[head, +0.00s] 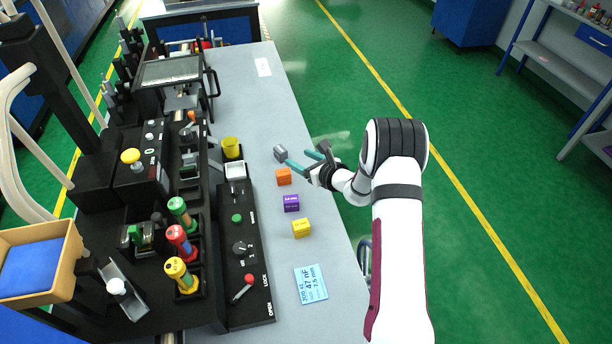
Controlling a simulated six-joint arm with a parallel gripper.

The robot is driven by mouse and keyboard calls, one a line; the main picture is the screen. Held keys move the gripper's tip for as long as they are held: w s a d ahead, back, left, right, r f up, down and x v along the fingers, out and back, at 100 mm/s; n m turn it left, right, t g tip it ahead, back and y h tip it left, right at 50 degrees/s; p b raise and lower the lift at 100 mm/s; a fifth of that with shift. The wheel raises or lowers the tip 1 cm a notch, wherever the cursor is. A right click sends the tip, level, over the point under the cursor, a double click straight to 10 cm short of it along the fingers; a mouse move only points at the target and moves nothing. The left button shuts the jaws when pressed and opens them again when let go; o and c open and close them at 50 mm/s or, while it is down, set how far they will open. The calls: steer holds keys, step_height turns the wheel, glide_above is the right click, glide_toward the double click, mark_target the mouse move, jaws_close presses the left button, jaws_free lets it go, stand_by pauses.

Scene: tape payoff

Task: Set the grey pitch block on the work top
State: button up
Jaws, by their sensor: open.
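The grey pitch block (280,154) is a small grey cube near the right part of the grey work top (245,80). It appears to rest on the work top, though its underside is too small to see clearly. My gripper (296,158) reaches in from the right with its two teal fingers spread open. The tip of the nearer finger is just beside the block, and the block lies in front of the fingertips, not visibly between them. I cannot tell whether the finger touches it.
Orange (283,177), purple (291,204) and yellow (302,229) blocks stand in a row in front of the grey one. A blue job card (311,284) lies nearer. The black machine panel (245,260) with a lever and knobs borders the left. The work top behind is mostly clear.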

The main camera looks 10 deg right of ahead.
steer(key=s+a+r+n+g+y, duration=0.6)
steer(key=s+a+r+n+g, duration=0.2)
steer(key=s+a+r+n, duration=0.75)
steer(key=s+r+n+g+h, duration=0.1)
steer(key=s+n+g+h, duration=0.15)
steer(key=s, duration=0.75)
steer(key=s+r+n+g+h, duration=0.2)
steer(key=s+n, duration=0.2)
steer(key=s, duration=0.7)
steer(key=s+d+f+n+h, duration=0.2)
steer(key=s+d+n+h, duration=0.2)
steer(key=s+d, duration=0.4)
steer(key=shift+s+f+h, duration=0.3)
steer(key=shift+h, duration=0.05)
